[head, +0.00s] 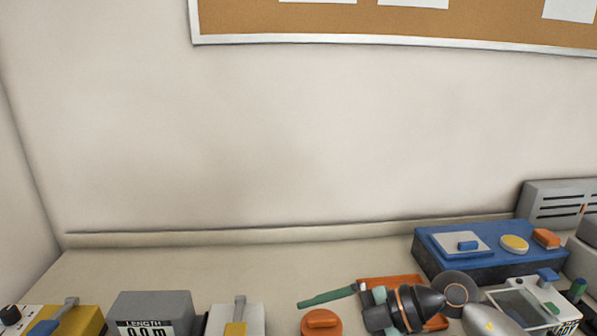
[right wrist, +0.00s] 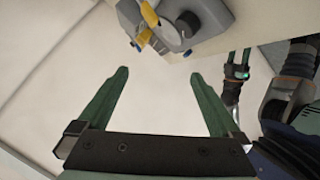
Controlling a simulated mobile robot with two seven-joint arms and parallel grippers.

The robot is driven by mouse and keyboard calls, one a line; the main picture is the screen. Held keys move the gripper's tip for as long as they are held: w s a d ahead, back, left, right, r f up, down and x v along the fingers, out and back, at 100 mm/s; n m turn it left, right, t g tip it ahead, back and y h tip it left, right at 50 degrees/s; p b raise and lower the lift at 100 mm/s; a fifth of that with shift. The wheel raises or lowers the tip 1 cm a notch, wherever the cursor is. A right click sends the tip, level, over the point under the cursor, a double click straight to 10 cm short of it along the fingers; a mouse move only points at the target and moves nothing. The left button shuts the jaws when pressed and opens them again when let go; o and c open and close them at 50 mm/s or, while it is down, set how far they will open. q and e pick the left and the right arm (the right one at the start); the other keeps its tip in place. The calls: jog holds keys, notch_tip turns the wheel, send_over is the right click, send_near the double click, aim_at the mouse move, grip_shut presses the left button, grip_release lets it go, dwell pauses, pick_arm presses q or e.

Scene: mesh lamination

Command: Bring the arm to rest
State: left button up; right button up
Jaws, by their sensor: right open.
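My right gripper shows in the right wrist view (right wrist: 159,75) with two green fingers spread wide and nothing between them. In the head view, an arm with dark and orange-ringed joints is at the lower right, over the bench (head: 200,260). A green finger (head: 327,297) points left from it; I take it to be my right arm. In the right wrist view, another gripper with thin green fingers (right wrist: 238,63), apparently my left, stands at the right. Its finger gap is too small to judge. The left arm does not show in the head view.
A blue box (head: 437,262) stands at the back right near a grey vented unit (head: 555,203). A LENGTH display (head: 150,305), a yellow device (head: 80,318) and an orange knob (head: 321,322) line the front. The back left of the bench is clear.

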jog(key=a+r+m+t+y, duration=0.1)
jog(key=a+r+t+y, duration=0.3)
jog(key=r, duration=0.3)
jog(key=w+d+r+m+t, duration=0.2)
jog(key=d+r+m+t, duration=0.3)
jog(key=m+t, duration=0.45)
jog(key=w+d+f+m+t+h, duration=0.1)
jog(key=d+f+m+t+h, duration=0.2)
jog(key=d+f+m+h, duration=1.15)
jog(key=s+d+f+g+h, duration=0.35)
jog(key=s+f+g, duration=0.35)
jog(key=s+f, duration=0.25)
jog(key=s+a+f+n+g+y, duration=0.1)
jog(key=s+f+g, duration=0.3)
jog(key=s, duration=0.3)
jog(key=s+a+f+n+g, duration=0.1)
jog(key=s+f+g, duration=0.3)
jog(key=s, duration=0.4)
jog(key=w+a+f+t+y, duration=0.1)
jog(key=w+a+f+t, duration=0.1)
jog(key=f, duration=0.3)
jog(key=w+a+f+t+y+p, duration=0.1)
jog(key=w+a+f+t, duration=0.1)
jog(key=w+f+t, duration=0.1)
jog(key=shift+f+t+p, duration=0.3)
jog(key=shift+f+t, duration=0.25)
jog(key=shift+f, duration=0.35)
